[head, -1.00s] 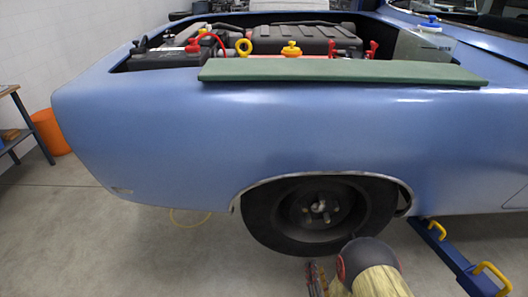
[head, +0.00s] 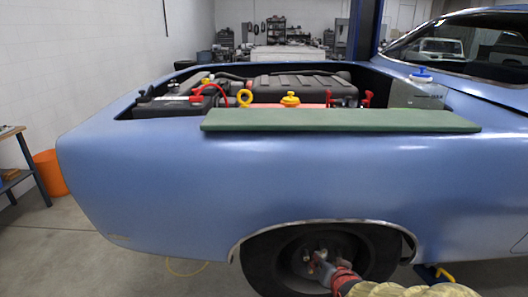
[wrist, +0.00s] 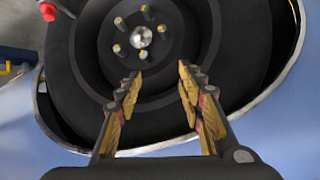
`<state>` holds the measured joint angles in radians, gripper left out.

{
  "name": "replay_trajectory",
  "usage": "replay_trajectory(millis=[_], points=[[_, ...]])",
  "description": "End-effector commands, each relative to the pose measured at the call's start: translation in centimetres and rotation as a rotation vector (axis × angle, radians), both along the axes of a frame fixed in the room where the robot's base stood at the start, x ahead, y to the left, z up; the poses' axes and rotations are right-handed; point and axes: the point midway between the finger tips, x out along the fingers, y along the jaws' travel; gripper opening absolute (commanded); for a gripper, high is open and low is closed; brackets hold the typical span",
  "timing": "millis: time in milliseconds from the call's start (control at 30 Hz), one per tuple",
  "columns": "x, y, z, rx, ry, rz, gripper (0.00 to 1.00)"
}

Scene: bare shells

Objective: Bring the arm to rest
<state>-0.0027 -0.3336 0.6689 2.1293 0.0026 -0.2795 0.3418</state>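My gripper (head: 322,266) is low in the head view, in front of the wheel hub of a blue car. In the wrist view my gripper (wrist: 159,74) is open, with its two padded fingers apart and nothing between them. The fingers point at the dark wheel (wrist: 95,75), whose hub (wrist: 141,38) has a silver centre and several brass-coloured studs. I cannot tell how far the fingertips are from the wheel. My forearm enters from the bottom right of the head view.
The blue car fender (head: 180,180) fills the middle. A green pad (head: 340,120) lies along its top edge by the open engine bay (head: 300,88). A blue lift arm with a yellow handle (head: 437,273) is right of the wheel. An orange bin (head: 50,172) stands far left.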

Motion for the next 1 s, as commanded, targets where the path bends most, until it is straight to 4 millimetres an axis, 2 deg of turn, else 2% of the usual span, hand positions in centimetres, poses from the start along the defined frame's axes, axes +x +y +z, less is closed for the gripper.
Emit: replay_trajectory(millis=[33, 167, 300, 500, 600, 700, 767, 1000], points=[[-1.4, 0.0, 2.4, -0.021, 0.023, 0.015, 0.38], [-6.3, 0.0, 6.3, -0.080, 0.126, 0.065, 0.38], [-13.0, -0.1, 9.7, -0.138, 0.235, 0.124, 0.38], [-22.6, -0.1, 12.3, -0.201, 0.373, 0.206, 0.38], [-25.9, -0.1, 12.7, -0.218, 0.421, 0.235, 0.38], [-27.7, -0.1, 13.0, -0.227, 0.446, 0.252, 0.38], [-28.3, -0.1, 12.9, -0.230, 0.457, 0.257, 0.38], [-28.4, -0.1, 12.9, -0.230, 0.458, 0.258, 0.38]])
